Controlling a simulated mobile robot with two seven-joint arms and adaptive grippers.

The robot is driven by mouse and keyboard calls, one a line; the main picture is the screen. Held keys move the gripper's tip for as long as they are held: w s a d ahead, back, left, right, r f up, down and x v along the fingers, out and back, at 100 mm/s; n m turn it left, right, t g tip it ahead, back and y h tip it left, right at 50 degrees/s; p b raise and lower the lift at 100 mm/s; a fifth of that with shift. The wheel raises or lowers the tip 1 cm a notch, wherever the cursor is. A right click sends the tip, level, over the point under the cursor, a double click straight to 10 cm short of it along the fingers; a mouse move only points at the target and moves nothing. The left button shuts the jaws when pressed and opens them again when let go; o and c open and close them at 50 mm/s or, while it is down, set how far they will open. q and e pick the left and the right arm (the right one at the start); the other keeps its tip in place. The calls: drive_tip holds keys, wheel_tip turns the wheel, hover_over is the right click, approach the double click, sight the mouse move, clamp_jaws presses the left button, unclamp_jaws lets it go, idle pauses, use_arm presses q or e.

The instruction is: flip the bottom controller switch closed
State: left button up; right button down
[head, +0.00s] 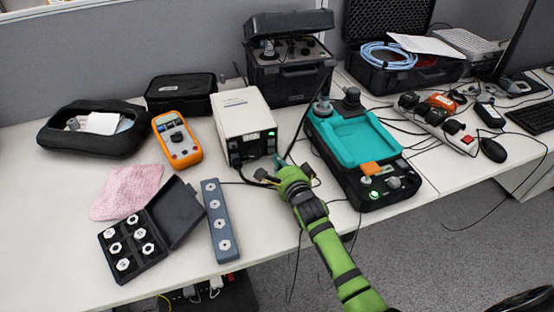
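The controller appears to be the white box (243,112) on the table in the middle of the head view. Its dark front panel faces me and shows small green lights near its right side. The individual switches are too small to tell their positions. My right gripper (278,168), on the green arm, is just in front of the panel's lower right. Its fingers are small and partly hidden by its own body, so I cannot tell whether they are open or touch the panel. My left gripper is not in view.
A teal-topped device (352,140) stands close to the right of my gripper. An orange multimeter (177,140), a blue-grey bar (219,222) and a black case of nuts (133,245) lie to the left. Cables run around the controller. A black case (288,78) stands behind.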

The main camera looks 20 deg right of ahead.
drive_tip(key=shift+w+f, duration=0.15)
drive_tip(key=shift+w, duration=0.55)
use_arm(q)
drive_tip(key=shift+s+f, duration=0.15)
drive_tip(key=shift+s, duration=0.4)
use_arm(e)
drive_tip(key=shift+w, duration=0.15)
